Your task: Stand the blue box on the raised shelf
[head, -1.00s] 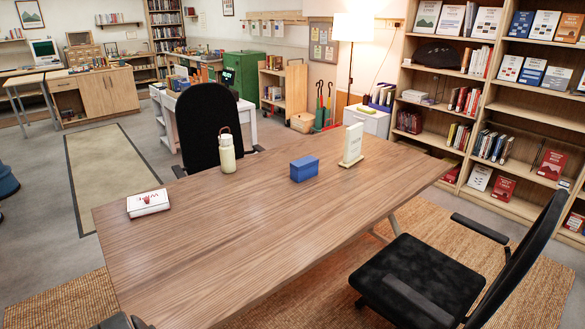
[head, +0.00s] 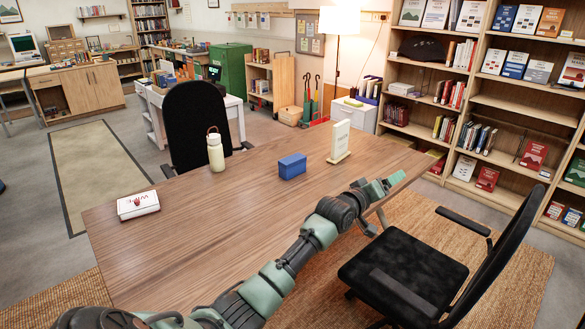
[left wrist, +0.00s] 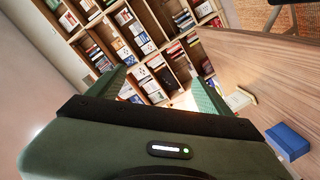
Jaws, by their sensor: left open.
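The blue box (head: 292,166) stands on the wooden table, between the cream bottle and the upright white sign. It also shows at the lower right of the left wrist view (left wrist: 287,142). My left arm reaches across the table's front. My left gripper (head: 390,183) is open and empty near the table's right end, to the right of the box and apart from it. Its spread fingers frame the bookcase in the left wrist view (left wrist: 160,85). The tall bookcase (head: 478,88) at the right has several shelves; I cannot tell which one is the raised shelf. My right gripper is out of view.
The wooden table (head: 215,245) also bears a cream bottle (head: 215,152), a white sign (head: 340,140) on a wooden base and a white book (head: 138,205). A black chair (head: 410,270) stands in front at the right. Another chair (head: 194,125) stands behind the table.

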